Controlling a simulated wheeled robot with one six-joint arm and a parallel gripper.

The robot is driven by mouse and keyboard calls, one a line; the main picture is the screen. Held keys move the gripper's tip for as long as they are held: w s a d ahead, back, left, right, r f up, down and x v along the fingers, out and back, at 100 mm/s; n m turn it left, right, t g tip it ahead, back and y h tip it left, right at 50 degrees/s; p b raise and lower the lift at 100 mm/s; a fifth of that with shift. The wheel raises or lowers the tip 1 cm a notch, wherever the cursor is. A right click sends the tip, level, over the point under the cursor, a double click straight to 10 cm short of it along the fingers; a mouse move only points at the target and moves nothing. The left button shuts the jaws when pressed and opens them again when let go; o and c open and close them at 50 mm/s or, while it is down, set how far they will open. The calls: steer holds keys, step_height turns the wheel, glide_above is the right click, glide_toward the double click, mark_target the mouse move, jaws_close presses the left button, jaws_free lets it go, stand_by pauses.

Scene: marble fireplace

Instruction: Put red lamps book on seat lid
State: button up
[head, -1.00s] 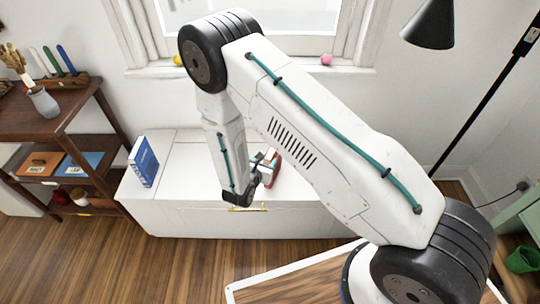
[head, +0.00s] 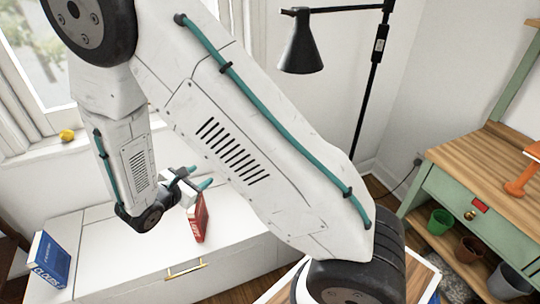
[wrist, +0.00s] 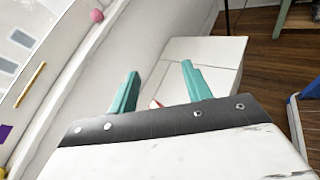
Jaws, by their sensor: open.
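The red book (head: 200,217) stands upright on the white seat lid (head: 110,235), its spine facing the room. In the head view my gripper (head: 194,179) is open at the book's top edge; whether a finger touches it I cannot tell. In the wrist view my gripper (wrist: 160,72) shows two teal fingers spread apart with nothing held between the tips. A small red bit of the book (wrist: 155,103) shows low between them; the rest is hidden by my gripper's body. The seat lid (wrist: 203,52) lies beyond the fingers.
A blue book (head: 52,262) stands at the seat's left end. A window sill holds a yellow ball (head: 67,136). A black floor lamp (head: 303,50) stands behind. A green desk (head: 455,200) with pots is at right. The lid between the two books is clear.

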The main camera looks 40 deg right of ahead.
steer(key=s+d+r+m+g+y, duration=0.2)
steer(key=s+d+r+m+g, duration=0.15)
steer(key=s+r+m, duration=0.45)
steer(key=s+d+r+m+g+y, duration=0.25)
steer(key=s+d+r+m, duration=0.2)
steer(key=s+r, duration=0.35)
steer(key=s+a+r+m+t+y, duration=0.1)
steer(key=s+a+r+m+y, duration=0.1)
steer(key=s, duration=0.4)
steer(key=s+a+r+m+y, duration=0.3)
steer(key=s+r+m+y, duration=0.1)
steer(key=s+r+y, duration=0.2)
steer(key=shift+s+r+m+t, duration=0.15)
steer(key=shift+s+m+t, duration=0.2)
steer(key=shift+t, duration=0.05)
